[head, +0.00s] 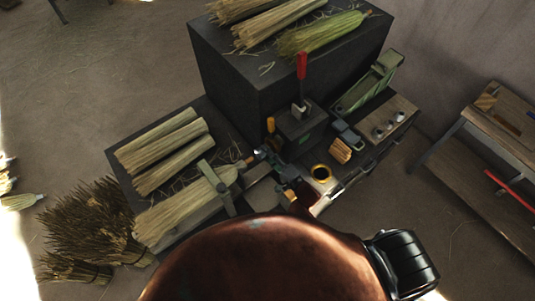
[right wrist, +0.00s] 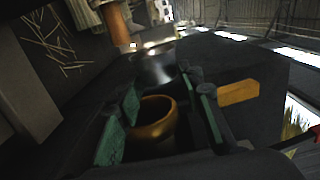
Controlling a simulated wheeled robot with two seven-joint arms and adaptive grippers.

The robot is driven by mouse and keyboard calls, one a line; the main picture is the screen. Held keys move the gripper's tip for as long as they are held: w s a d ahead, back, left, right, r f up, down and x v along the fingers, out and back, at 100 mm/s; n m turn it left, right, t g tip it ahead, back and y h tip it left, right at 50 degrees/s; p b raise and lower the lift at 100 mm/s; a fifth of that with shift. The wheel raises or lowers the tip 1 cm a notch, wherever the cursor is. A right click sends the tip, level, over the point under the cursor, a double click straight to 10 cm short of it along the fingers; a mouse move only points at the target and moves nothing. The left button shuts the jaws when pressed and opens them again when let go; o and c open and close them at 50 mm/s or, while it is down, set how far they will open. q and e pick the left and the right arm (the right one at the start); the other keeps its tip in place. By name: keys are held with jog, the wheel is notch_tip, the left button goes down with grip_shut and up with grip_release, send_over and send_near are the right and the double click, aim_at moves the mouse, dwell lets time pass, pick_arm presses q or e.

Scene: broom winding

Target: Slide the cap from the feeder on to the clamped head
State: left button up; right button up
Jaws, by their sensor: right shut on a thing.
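My right gripper (head: 268,156) is small and partly covered in the head view, beside the clamped broom. In the right wrist view its green-padded fingers (right wrist: 165,112) are closed around a brass-coloured cap (right wrist: 154,120), with its round opening showing. A shiny metal cylinder (right wrist: 155,66) stands just beyond the cap, apparently the neck of the clamped head. The straw head (head: 178,214) lies on the bench under a green-grey clamp bar (head: 215,185). A sloping green chute (head: 370,88), apparently the feeder, stands at the bench's right end. My left gripper is not seen.
A tall dark block (head: 250,75) carrying straw bundles rises behind the bench. A red-handled lever (head: 302,65) and an orange handle (head: 270,125) stand near my right gripper.

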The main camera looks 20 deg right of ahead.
aim_at(248, 163)
jog(key=a+f+b, duration=0.1)
jog(key=w+a+f+b, duration=0.1)
jog(key=f+b, duration=0.1)
jog(key=shift+a+f, duration=0.2)
jog(key=shift+a, duration=0.15)
jog(key=shift+s+a+p, duration=0.15)
jog(key=shift+s+a, duration=0.2)
jog(key=shift+a, duration=0.55)
jog(key=shift+s+a+p, duration=0.1)
jog(key=shift+s+a, duration=0.2)
jog(key=shift+a, duration=0.65)
jog(key=shift+s+a+p, duration=0.15)
jog(key=shift+s+a, duration=0.2)
jog(key=shift+a, duration=0.55)
jog(key=shift+a, duration=0.15)
jog(key=o, duration=0.8)
jog(key=shift+o, duration=0.6)
